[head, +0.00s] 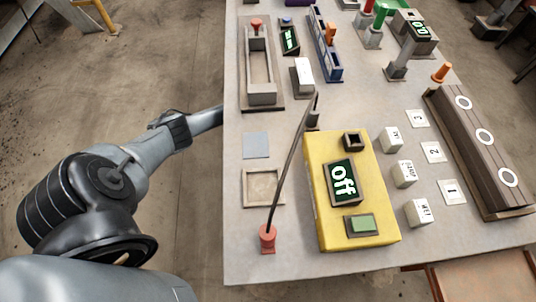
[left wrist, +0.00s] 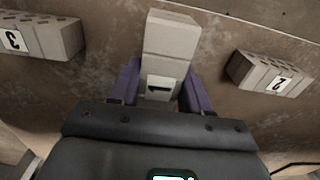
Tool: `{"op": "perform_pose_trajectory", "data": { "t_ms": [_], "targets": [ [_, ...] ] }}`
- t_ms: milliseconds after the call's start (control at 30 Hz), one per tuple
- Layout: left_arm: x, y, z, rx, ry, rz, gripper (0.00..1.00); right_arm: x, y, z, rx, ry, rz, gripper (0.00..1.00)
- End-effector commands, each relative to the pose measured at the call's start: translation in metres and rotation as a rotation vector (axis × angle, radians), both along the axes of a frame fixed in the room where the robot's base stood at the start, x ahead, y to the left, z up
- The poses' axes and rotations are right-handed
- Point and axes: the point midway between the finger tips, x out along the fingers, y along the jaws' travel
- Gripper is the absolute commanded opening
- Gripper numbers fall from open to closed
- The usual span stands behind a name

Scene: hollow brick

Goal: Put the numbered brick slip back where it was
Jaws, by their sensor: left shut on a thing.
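In the left wrist view, the purple fingers of my left gripper (left wrist: 161,84) are shut on either side of a pale, block-like brick slip (left wrist: 170,42). A light label with a dark mark faces the camera; I cannot read its number. A hollow brick marked 3 (left wrist: 45,38) is at the upper left, and another marked 2 (left wrist: 268,75) is at the right. Both stand apart from the held piece. In the head view my left arm reaches the table's left edge, where its gripper is hidden. My right gripper is not in view.
The grey table (head: 265,271) holds a yellow box (head: 385,232) with a display reading "off". Cards numbered 1 (head: 451,192), 2 (head: 434,152) and 3 (head: 417,118) lie to its right.

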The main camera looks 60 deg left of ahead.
Motion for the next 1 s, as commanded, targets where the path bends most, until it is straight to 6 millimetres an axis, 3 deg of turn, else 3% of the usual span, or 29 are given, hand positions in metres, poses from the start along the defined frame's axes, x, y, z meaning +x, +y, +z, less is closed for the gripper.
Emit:
{"op": "perform_pose_trajectory", "data": {
  "t_ms": [333,833,867,1000],
  "targets": [
    [0.001,0.000,-0.043,0.000,-0.001,0.001,0.00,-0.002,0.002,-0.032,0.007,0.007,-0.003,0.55],
    [0.001,0.000,-0.048,0.000,-0.001,0.000,0.00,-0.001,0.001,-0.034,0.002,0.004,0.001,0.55],
    [0.000,0.000,-0.048,0.000,-0.001,0.000,0.50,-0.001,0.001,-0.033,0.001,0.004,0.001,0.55],
    [0.000,0.000,-0.047,0.000,-0.001,0.000,0.71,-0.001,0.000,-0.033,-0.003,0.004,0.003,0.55]
  ]
}}
